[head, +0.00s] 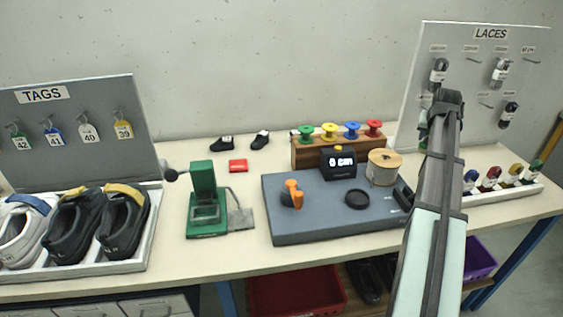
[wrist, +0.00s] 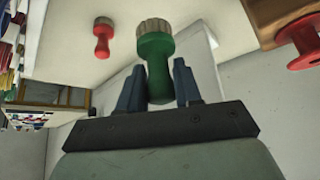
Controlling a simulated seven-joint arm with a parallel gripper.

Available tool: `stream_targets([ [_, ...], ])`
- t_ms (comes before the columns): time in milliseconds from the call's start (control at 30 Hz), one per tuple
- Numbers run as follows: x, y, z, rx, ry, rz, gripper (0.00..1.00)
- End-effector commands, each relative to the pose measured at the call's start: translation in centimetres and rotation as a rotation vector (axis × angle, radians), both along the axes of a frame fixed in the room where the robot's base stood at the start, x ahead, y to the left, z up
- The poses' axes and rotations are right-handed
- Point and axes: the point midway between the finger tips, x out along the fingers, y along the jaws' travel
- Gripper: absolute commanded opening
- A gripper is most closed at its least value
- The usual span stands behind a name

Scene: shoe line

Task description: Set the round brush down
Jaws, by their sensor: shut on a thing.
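The round brush (wrist: 157,55) has a green handle and a tan, ridged round head. In the wrist view it sits between the two dark blue fingers of my gripper (wrist: 156,86), with its handle between them and its head pointing away. My gripper is shut on it. In the head view my gripper (head: 432,108) is at the right, in front of the laces board and above the bench. A bit of green shows beside it there, but the brush is mostly hidden by the arm.
A red-handled brush (wrist: 103,38) shows on the pale surface. A white tray (head: 505,194) of small coloured-handled items stands at the right. The wooden spool rack (head: 338,153), grey mat (head: 325,220) and laces board (head: 470,60) are nearby. Bare bench lies around the green press (head: 207,205).

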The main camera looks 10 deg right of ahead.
Motion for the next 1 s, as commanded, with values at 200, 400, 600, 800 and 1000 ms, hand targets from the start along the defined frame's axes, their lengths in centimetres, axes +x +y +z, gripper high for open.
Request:
stream_targets([
  [200, 0.2, -0.1, 5.1, -0.002, -0.002, 0.000, 0.04],
  [400, 0.2, -0.1, 8.6, -0.002, -0.002, 0.000, 0.04],
  [600, 2.0, 2.5, 9.1, 0.000, 0.000, 0.048, 0.04],
  [800, 5.0, 7.0, 9.1, 0.000, 0.000, 0.127, 0.04],
  [1000, 8.8, 13.6, 9.1, 0.002, 0.000, 0.241, 0.04],
])
